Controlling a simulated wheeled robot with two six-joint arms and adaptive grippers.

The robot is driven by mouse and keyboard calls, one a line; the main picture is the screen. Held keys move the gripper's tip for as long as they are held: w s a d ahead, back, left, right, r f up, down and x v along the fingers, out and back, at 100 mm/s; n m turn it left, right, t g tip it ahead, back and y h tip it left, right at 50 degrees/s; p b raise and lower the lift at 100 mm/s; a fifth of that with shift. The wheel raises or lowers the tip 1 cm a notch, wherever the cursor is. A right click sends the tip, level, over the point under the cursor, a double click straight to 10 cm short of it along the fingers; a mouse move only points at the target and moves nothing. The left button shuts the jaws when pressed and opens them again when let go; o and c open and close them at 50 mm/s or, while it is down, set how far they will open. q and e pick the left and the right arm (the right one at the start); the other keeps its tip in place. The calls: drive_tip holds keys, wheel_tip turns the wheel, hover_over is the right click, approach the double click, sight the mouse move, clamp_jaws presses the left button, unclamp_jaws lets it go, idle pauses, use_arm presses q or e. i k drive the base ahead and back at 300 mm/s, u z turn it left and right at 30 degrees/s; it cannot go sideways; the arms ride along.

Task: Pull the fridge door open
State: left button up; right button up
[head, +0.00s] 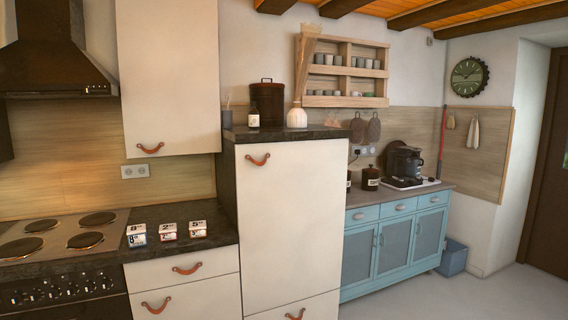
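The fridge door (289,225) is a tall cream panel in the middle of the head view, under a dark countertop. It looks shut, flush with its cabinet. Its brown leather pull (257,160) is fixed near the top left corner of the panel. Neither of my grippers shows in the head view, so nothing of mine is seen at the pull.
A cream wall cabinet (168,80) hangs to the upper left. Left of the fridge are a stove (62,235) and drawers (181,268) with similar pulls. A blue sideboard (395,240) stands to the right. The floor (450,298) at the lower right is clear.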

sight(291, 195)
drive_tip(key=i, duration=1.3)
drive_tip(key=z, duration=1.5)
drive_tip(key=i, duration=2.4)
drive_tip(key=u, duration=2.2)
